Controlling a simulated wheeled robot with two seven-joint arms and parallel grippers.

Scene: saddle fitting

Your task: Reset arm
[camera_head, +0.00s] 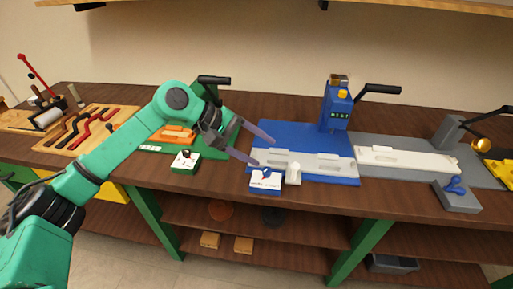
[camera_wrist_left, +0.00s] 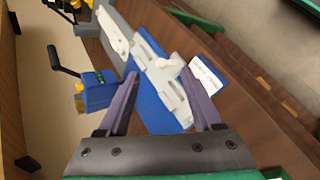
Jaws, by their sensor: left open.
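My left gripper (camera_head: 248,146) is open and empty, with two purple-grey fingers above the left part of the blue fixture (camera_head: 285,133). In the left wrist view its fingers (camera_wrist_left: 165,105) stand wide apart, with the blue base and a white slotted part (camera_wrist_left: 163,85) in view beyond them. The white part lies on the blue base (camera_head: 315,162), and a small white piece (camera_head: 293,173) stands at its front edge. A white-and-blue box (camera_head: 265,181) sits beside that piece, below the lower finger. My right gripper does not show.
A green press (camera_head: 212,140) stands behind my left arm, with a white-and-green box (camera_head: 185,162) before it. The blue press (camera_head: 337,108) has a black lever. A grey fixture (camera_head: 375,143) holds a white part (camera_head: 405,160) at right. Tools lie on a wooden board (camera_head: 85,130) at left.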

